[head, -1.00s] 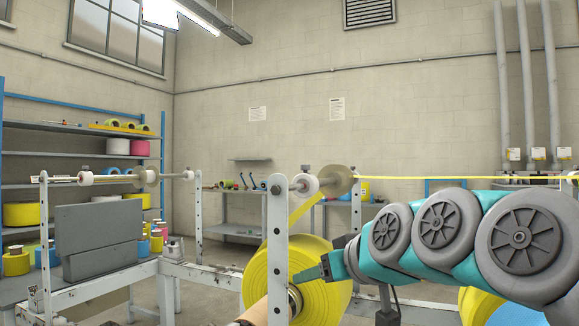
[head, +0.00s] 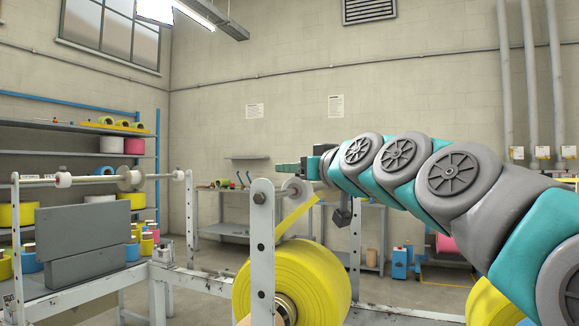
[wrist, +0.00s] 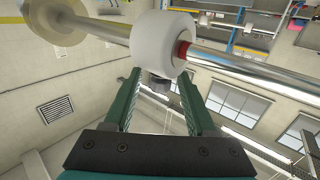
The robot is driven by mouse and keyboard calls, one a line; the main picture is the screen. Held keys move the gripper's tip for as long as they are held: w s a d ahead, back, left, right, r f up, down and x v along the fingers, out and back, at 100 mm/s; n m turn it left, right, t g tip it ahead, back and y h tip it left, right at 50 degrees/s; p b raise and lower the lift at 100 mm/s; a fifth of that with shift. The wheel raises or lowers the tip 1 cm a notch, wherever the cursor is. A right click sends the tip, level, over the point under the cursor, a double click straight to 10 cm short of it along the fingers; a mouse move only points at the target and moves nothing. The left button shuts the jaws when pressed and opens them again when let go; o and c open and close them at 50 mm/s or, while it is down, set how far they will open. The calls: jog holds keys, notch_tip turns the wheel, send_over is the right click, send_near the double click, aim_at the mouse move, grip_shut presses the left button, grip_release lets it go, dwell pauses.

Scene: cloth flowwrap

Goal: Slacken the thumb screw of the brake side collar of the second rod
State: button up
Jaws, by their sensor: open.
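In the wrist view a white collar (wrist: 160,42) with a red inner ring sits on a polished rod (wrist: 235,67). Its dark grey thumb screw (wrist: 160,84) points toward my gripper (wrist: 160,93), which is open with one green finger on each side of the screw. Contact with the screw cannot be told. In the head view my gripper (head: 289,170) is at the second rod's near end, just above the white collar (head: 296,189). The arm hides most of that rod. The frames do not show which side is the brake side.
A cream disc (wrist: 55,20) sits further along the same rod. A perforated upright (head: 262,250) and a large yellow roll (head: 300,285) stand below my gripper.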

jog(key=x, duration=0.2)
jog(key=shift+w+a, duration=0.2)
jog(key=shift+w, duration=0.1)
grip_shut()
dwell(0.4)
